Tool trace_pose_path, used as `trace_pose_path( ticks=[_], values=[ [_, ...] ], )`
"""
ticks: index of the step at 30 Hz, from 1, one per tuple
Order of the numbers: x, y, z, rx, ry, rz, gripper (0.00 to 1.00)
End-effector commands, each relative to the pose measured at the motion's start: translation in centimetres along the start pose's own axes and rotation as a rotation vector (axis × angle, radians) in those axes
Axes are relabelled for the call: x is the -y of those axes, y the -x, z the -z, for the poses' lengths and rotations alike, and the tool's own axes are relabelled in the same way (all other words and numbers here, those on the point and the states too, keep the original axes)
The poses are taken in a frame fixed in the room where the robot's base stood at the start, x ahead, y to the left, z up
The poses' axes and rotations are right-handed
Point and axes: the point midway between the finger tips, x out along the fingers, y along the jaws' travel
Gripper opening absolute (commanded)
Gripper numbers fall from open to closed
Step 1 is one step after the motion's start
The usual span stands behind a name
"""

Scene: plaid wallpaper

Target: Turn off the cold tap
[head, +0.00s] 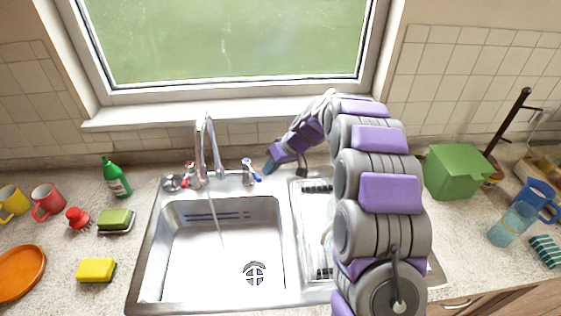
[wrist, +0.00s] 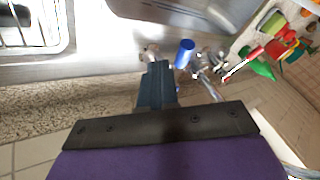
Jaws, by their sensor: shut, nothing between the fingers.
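The cold tap's blue handle (head: 251,170) stands on the sink's back ledge, right of the spout. It also shows in the wrist view (wrist: 185,53), just right of my fingertips. My gripper (head: 268,166) is shut and empty, close to the right of the blue handle. In the wrist view my gripper (wrist: 157,68) has its fingers together; a small gap to the handle seems to show, but contact is hard to tell. The metal spout (head: 207,150) runs a thin stream of water (head: 218,230) into the basin. The red hot tap handle (head: 189,167) is left of the spout.
The sink basin (head: 180,285) is empty. A green bottle (head: 116,178), sponges and mugs stand on the left counter. A green box (head: 454,171) and blue jug (head: 536,199) stand on the right. The window sill (head: 150,120) is behind the taps.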

Motion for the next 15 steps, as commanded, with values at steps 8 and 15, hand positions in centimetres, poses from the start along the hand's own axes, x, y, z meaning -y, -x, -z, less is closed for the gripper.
trace_pose_path(
  ticks=[8, 15],
  values=[
    [1.3, -1.0, 0.0, -0.002, -0.002, -0.001, 0.0],
    [1.4, -1.0, 0.0, -0.002, -0.002, -0.002, 0.0]
  ],
)
